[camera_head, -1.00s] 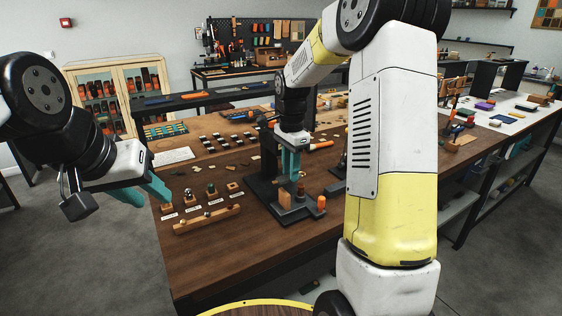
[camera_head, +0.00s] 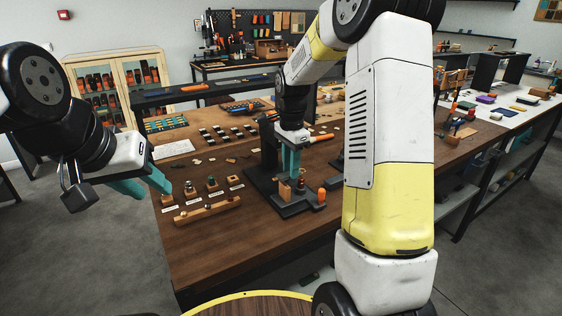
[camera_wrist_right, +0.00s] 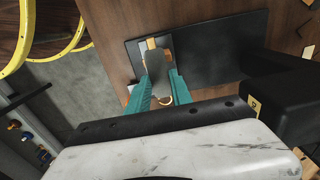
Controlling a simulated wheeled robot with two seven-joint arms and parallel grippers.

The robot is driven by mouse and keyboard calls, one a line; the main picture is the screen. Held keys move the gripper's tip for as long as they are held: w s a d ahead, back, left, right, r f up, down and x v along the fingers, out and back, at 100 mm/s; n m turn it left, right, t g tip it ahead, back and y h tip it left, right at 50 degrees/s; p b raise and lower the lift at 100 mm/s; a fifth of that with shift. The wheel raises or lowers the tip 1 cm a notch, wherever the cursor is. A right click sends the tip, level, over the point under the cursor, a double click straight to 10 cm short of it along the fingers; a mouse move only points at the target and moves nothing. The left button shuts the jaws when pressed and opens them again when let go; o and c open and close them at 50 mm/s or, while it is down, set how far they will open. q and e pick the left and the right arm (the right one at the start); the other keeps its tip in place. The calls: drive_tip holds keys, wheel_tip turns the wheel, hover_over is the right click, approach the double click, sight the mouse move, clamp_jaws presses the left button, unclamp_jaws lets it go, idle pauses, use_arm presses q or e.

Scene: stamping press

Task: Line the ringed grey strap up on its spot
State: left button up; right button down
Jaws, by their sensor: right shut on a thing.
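The grey strap (camera_wrist_right: 157,68) shows in the right wrist view between the teal fingers of my right gripper (camera_wrist_right: 160,88), which is shut on it. A small orange-tan ring (camera_wrist_right: 166,100) shows beside the strap between the fingers. The strap's far end lies over a pale tan piece at the edge of the dark press plate (camera_wrist_right: 215,45); I cannot tell whether it touches. In the head view my right gripper (camera_head: 291,166) points down just above the small press (camera_head: 300,203), and the strap is too small to make out. My left gripper (camera_head: 142,187) is open and empty at the table's left edge.
A wooden rail (camera_head: 207,211) and several small blocks with labels stand left of the press. An orange knob (camera_head: 321,194) rises at the press's right side. Rows of small parts (camera_head: 228,133) lie farther back. The table's front left is clear.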

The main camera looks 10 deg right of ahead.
drive_tip(key=shift+f, duration=1.2)
drive_tip(key=c, duration=1.1)
unclamp_jaws()
drive_tip(key=shift+c, duration=0.7)
drive_tip(key=shift+r, duration=0.1)
drive_tip(key=shift+r, duration=3.45)
